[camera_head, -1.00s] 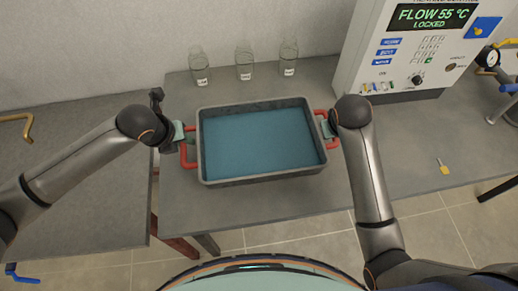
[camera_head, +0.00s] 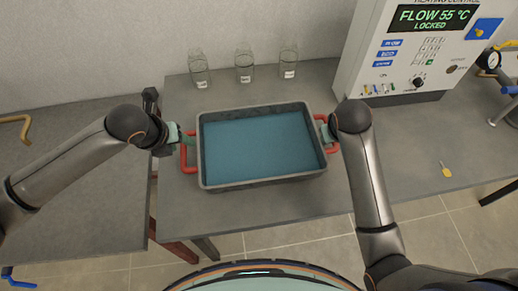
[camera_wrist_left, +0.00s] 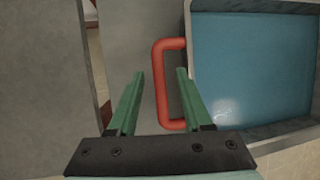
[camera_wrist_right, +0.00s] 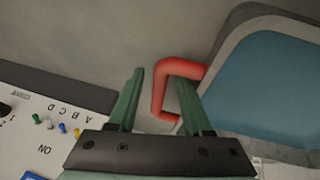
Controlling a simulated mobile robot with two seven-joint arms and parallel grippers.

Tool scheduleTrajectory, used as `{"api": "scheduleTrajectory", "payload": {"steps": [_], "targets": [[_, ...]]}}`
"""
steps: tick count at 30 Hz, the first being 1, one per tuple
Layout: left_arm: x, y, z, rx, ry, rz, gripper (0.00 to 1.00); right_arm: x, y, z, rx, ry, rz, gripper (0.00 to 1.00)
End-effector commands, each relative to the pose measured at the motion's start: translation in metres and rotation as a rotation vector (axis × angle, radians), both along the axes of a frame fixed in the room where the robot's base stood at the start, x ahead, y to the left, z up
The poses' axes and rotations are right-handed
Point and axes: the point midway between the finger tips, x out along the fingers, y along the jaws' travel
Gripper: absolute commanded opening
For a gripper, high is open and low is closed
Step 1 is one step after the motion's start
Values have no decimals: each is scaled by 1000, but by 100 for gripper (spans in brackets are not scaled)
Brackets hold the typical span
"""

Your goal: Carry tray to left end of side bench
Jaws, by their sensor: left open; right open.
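The grey tray (camera_head: 262,182) with blue liquid in it sits on the bench, with a red handle at each end. My left gripper (camera_head: 184,139) is open at the tray's left handle (camera_head: 187,168). In the left wrist view its green fingers (camera_wrist_left: 155,88) stand on either side of the red handle bar (camera_wrist_left: 161,95). My right gripper (camera_head: 324,128) is at the right handle (camera_head: 332,148). In the right wrist view its fingers (camera_wrist_right: 160,88) are open, on either side of the right handle (camera_wrist_right: 158,92).
Several glass bottles (camera_head: 244,66) stand behind the tray. A control panel (camera_head: 410,60) stands at the back right, and a small yellow-handled tool (camera_head: 446,171) lies on the right. A second bench (camera_head: 85,190) at the left has clear surface; a gap separates the benches.

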Motion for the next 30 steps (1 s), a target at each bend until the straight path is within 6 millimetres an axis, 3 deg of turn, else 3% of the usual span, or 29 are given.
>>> {"api": "scheduleTrajectory", "payload": {"steps": [6,12,19,30], "targets": [[-18,7,45,0,-4,1,50,0,0,0,0,0,0,50],[-31,11,74,1,-2,2,50,0,0,0,0,0,0,50],[-37,13,83,1,1,1,50,-3,2,9,0,-4,1,50],[-36,13,83,1,1,1,50,-26,10,60,1,-4,1,50]]}}
